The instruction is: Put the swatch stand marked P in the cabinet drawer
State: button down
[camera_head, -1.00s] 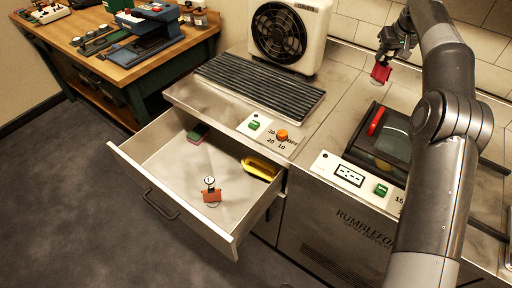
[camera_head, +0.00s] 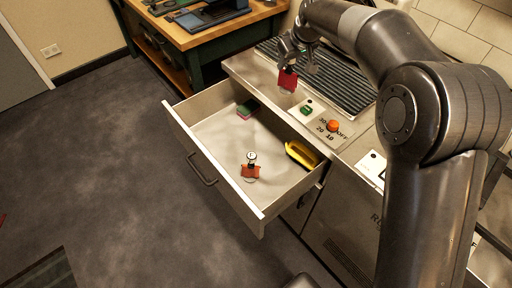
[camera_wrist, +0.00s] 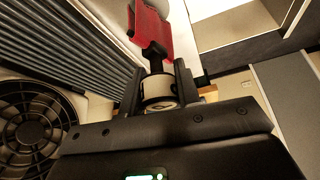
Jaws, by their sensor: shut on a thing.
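My gripper (camera_head: 293,48) is shut on a red swatch stand (camera_head: 288,80), holding it in the air above the counter edge at the drawer's back right. In the wrist view, the fingers (camera_wrist: 160,85) grip its pale round head, with the red part (camera_wrist: 150,32) beyond; I cannot read its mark. The cabinet drawer (camera_head: 208,150) is pulled open. Inside it stands an orange swatch stand (camera_head: 250,171) with a round white top, its mark too small to read. The open drawer also shows at the upper right of the wrist view (camera_wrist: 240,27).
The drawer also holds a yellow object (camera_head: 302,154) at its right side and a green and pink block (camera_head: 245,109) at the back. Bare drawer floor lies between them. A ridged dark panel (camera_head: 345,90) and an orange knob (camera_head: 333,125) are on the counter.

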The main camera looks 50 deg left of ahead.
jog(key=s+a+f+n, duration=0.1)
jog(key=s+a+f, duration=0.1)
jog(key=s, duration=0.7)
jog(key=s+d+f, duration=0.1)
jog(key=s+f, duration=0.1)
jog(key=f, duration=0.5)
jog(key=s+f, duration=0.3)
jog(key=f, duration=0.3)
jog(key=s+a+f, duration=0.6)
jog(key=a+f, duration=0.2)
jog(key=f, duration=0.2)
jog(key=shift+s+f+g, duration=0.3)
jog(key=shift+s+f, duration=0.05)
jog(key=c, duration=1.1)
grip_release()
jog(key=shift+f, duration=0.15)
jog(key=shift+o, duration=0.2)
jog(key=v, duration=1.2)
